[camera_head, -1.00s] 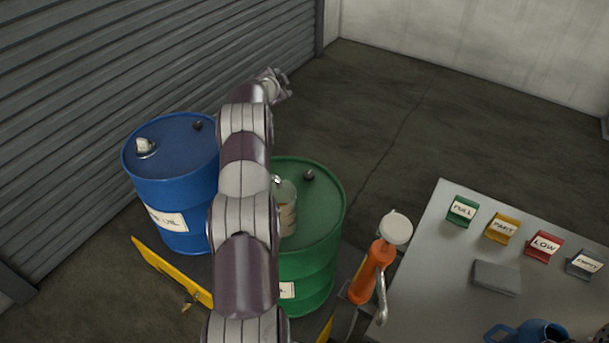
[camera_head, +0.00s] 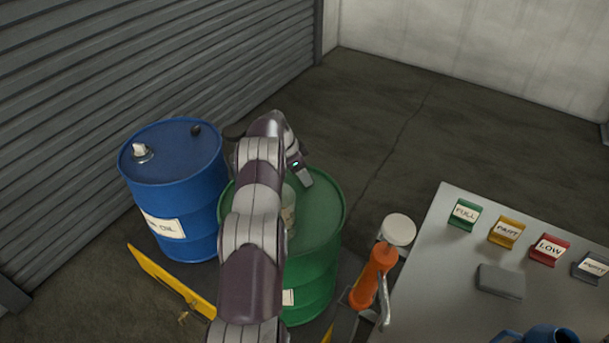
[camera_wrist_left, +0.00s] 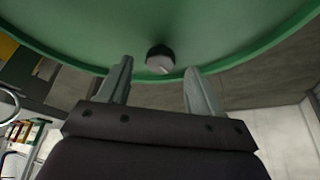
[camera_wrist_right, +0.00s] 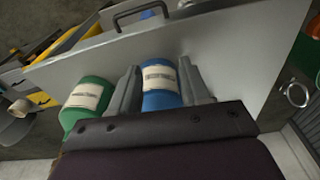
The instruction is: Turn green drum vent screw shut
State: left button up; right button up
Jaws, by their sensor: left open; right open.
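The green drum (camera_head: 318,215) stands beside the blue drum, partly covered by my left arm. Its dark vent screw (camera_wrist_left: 160,57) shows on the green top in the left wrist view, a round knob with a light mark. My left gripper (camera_head: 303,178) is over the drum top and hides the screw in the head view. In the left wrist view its open fingers (camera_wrist_left: 157,75) stand either side of the screw's line, apart from it. My right gripper (camera_wrist_right: 158,78) is open, with a blue labelled container (camera_wrist_right: 160,85) showing between its fingers; I cannot tell whether they touch.
The blue drum (camera_head: 170,190) stands close on the left. An orange hand pump (camera_head: 373,275) stands right of the green drum. A grey table (camera_head: 430,270) bears coloured label stands. A clear container (camera_head: 289,205) is on the green drum, partly behind my arm.

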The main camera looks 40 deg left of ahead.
pick_arm(q)
jog(key=shift+x, duration=1.05)
jog(key=c, duration=1)
jog(key=b, duration=0.2)
jog(key=m+b, duration=0.1)
jog(key=b, duration=0.1)
jog(key=shift+w+a+f, duration=0.1)
jog(key=shift+f, duration=0.2)
jog(key=shift+c, duration=0.2)
jog(key=shift+r, duration=0.2)
jog(key=shift+r+m, duration=0.1)
jog(key=shift+m, duration=0.2)
jog(key=o, duration=1)
jog(key=shift+o, duration=0.2)
